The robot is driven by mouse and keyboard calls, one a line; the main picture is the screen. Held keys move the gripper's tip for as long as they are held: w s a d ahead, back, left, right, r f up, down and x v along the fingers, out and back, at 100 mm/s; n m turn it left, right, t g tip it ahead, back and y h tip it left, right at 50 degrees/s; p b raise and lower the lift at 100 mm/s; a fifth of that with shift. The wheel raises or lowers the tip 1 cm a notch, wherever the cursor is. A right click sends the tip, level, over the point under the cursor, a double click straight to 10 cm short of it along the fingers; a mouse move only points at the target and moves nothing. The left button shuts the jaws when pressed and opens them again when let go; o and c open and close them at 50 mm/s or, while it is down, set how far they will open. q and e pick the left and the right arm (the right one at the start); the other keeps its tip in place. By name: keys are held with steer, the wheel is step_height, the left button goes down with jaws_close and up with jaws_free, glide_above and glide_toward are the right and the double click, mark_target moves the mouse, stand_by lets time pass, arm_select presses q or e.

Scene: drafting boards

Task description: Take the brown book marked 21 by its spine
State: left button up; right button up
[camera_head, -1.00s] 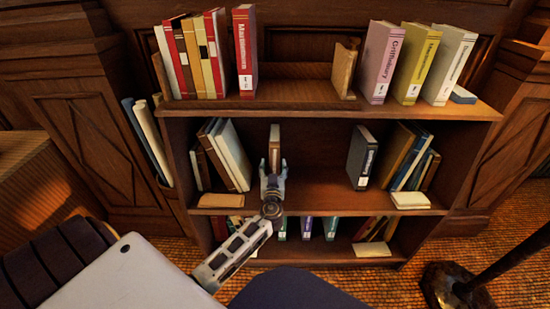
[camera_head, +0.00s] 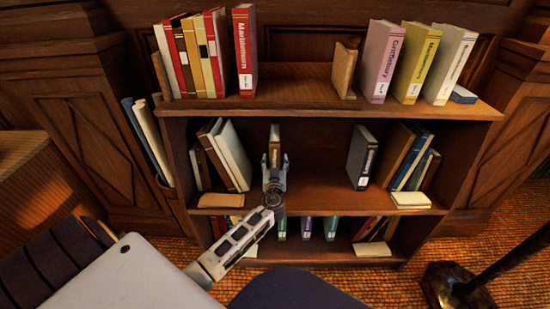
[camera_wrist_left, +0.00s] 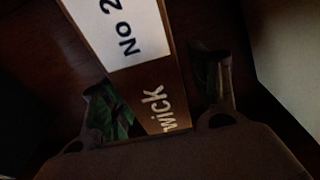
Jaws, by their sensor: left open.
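The brown book (camera_head: 275,144) stands upright on the middle shelf, spine toward me. In the left wrist view its brown spine (camera_wrist_left: 158,92) carries a white label reading "NO 2", with the rest cut off, and letters ending "wick". My left gripper (camera_head: 275,163) is in front of the book, its two fingers open on either side of the spine. In the left wrist view the left gripper's fingers (camera_wrist_left: 160,95) flank the spine, with dark gaps between, clearest on the right. The book's lower part is hidden behind the gripper. My right gripper is not in view.
Leaning books (camera_head: 232,155) stand left on the same shelf, and a dark grey book (camera_head: 360,158) stands to the right. Shelf room beside the brown book is clear. The upper shelf board (camera_head: 300,102) lies above. A dark stand (camera_head: 490,268) is at lower right.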

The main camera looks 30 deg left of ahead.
arm_select(q)
steer(key=shift+x, duration=0.95)
jaws_close()
steer(key=shift+w+r, duration=0.1)
steer(key=shift+r, duration=0.05)
